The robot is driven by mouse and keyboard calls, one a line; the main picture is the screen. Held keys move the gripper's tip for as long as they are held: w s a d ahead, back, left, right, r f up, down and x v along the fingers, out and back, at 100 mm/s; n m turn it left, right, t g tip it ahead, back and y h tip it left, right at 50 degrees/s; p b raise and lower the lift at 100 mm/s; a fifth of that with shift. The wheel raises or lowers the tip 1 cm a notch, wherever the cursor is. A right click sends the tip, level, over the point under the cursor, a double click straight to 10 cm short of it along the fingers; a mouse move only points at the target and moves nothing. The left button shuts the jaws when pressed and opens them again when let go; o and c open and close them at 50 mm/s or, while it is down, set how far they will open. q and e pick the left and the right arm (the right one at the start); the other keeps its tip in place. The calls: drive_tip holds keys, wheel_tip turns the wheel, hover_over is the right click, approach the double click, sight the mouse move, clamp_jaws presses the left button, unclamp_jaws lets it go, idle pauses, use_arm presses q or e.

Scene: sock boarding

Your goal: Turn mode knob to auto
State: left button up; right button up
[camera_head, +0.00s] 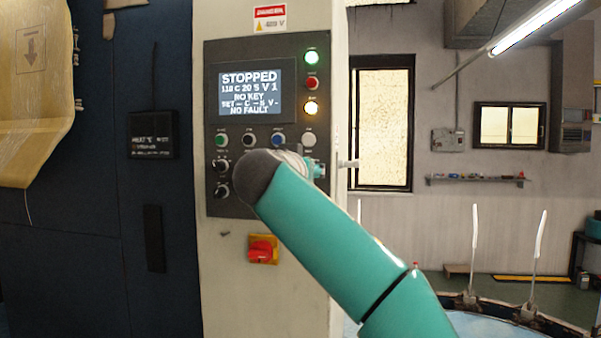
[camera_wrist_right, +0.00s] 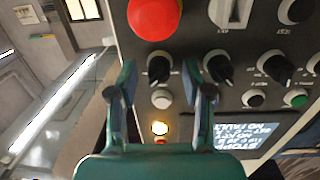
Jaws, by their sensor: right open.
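The dark control panel (camera_head: 212,110) is on a pale cabinet. Its display (camera_head: 249,92) reads "STOPPED" and "NO KEY". My right arm crosses in front of the panel's lower right, hiding part of it. My right gripper (camera_wrist_right: 160,68) is open in the right wrist view, where the panel appears upside down. A black knob (camera_wrist_right: 159,66) shows between its fingertips; I cannot tell if they touch it. Other black knobs sit beside it, one just right of the fingers (camera_wrist_right: 217,66) and one further right (camera_wrist_right: 275,66). Their labels are unreadable, so I cannot tell which is the mode knob.
A large red button (camera_wrist_right: 154,15) is close to the fingertips. A lit amber lamp (camera_head: 311,108) and a row of small buttons are on the panel. A red-and-yellow switch (camera_head: 262,250) is below. A cardboard-coloured piece (camera_head: 35,90) hangs at left.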

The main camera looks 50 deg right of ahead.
drive_tip(key=v, duration=1.2)
drive_tip(key=shift+f, duration=0.1)
